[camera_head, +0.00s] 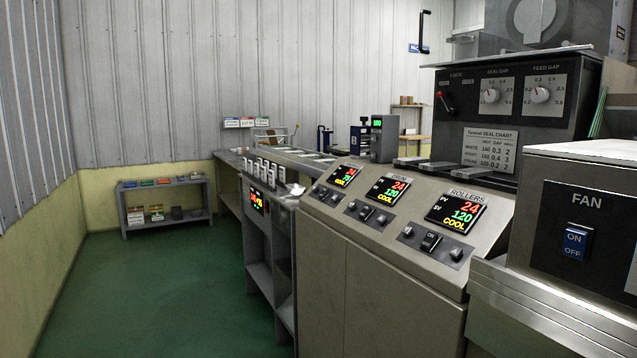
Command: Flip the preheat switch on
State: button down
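A sloped metal control console (400,300) shows in the head view with three dark displays in a row. The right display (455,213) is labelled ROLLERS and reads 24, 120 and COOL. The middle display (388,190) and the left display (341,177) have labels too small to read. Below each display is a small dark switch plate: right rocker switch (430,242), middle switch (366,212), left switch (325,193). I cannot tell which one is the preheat switch, nor the on or off positions of these switches. My gripper is not in view.
A blue FAN switch (577,243) marked ON and OFF sits on a box at right. A black panel (510,100) with a red-tipped lever and two dials stands behind the console. A low shelf (165,205) stands far left. The green floor (150,290) at left is clear.

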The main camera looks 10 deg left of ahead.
aim_at(325, 190)
jog(key=i+j, duration=1.15)
jog(key=j, duration=0.2)
jog(key=i+j+z, duration=0.1)
jog(key=i+j, duration=0.5)
